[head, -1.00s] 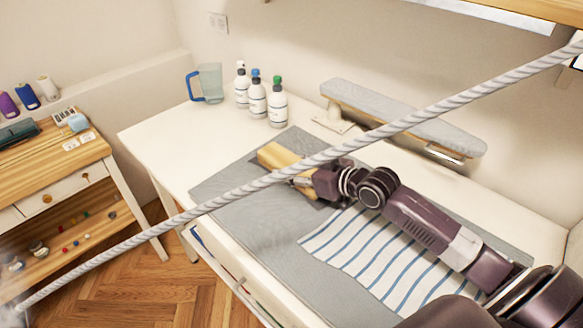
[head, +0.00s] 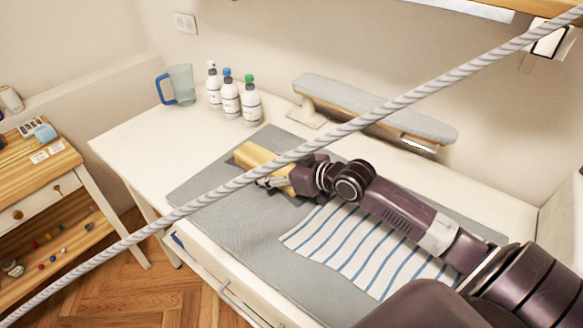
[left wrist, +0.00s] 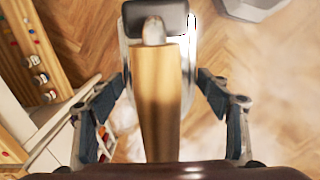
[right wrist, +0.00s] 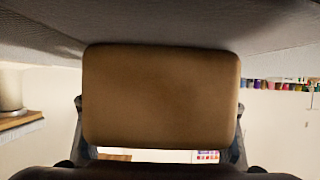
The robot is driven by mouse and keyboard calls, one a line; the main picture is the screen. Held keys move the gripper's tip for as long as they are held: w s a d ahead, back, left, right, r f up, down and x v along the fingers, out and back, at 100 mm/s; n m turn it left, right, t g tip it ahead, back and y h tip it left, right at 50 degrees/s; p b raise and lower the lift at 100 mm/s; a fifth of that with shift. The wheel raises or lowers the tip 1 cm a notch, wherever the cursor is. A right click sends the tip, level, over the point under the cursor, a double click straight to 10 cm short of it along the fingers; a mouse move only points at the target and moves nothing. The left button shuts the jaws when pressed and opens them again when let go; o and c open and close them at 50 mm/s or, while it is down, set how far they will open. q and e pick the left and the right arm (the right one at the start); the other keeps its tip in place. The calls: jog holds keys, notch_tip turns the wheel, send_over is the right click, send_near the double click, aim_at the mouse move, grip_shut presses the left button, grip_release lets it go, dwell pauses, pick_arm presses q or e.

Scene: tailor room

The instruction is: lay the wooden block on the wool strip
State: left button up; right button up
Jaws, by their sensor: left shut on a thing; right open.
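The wooden block (head: 256,156) is pale tan and lies on the grey cloth (head: 222,212) on the white table; I take this cloth for the wool strip. A grey twisted cord crosses in front and hides part of the block. My right gripper (head: 272,182) is open at the block's near end. In the right wrist view the block (right wrist: 160,100) fills the space between my right fingers, with grey cloth along its upper edge. My left gripper (left wrist: 158,108) shows only in the left wrist view, shut on a wooden-handled thing (left wrist: 160,85) with a dark head, above the floor.
A blue-striped white cloth (head: 350,250) lies under my right arm. Bottles (head: 231,98) and a blue-handled jug (head: 178,85) stand at the back left. A grey padded board (head: 375,108) stands along the wall. The table's left end (head: 135,150) is bare.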

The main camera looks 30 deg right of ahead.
pick_arm(q)
jog(key=shift+w+r+p, duration=0.2)
jog(key=shift+r+p, duration=0.15)
jog(key=shift+r, duration=0.35)
pick_arm(e)
jog(key=shift+s+d, duration=0.15)
jog(key=shift+s, duration=0.35)
pick_arm(q)
notch_tip(320, 180, up, 7)
jog(key=p, duration=0.6)
jog(key=shift+s+p, duration=0.1)
jog(key=shift+p, duration=0.25)
pick_arm(e)
jog(key=v, duration=0.4)
jog(key=r+v, duration=0.1)
jog(key=v, duration=0.4)
jog(key=shift+w, duration=0.15)
pick_arm(q)
jog(key=shift+r+p, duration=0.65)
jog(key=shift+p, duration=0.1)
pick_arm(e)
jog(key=shift+v, duration=0.9)
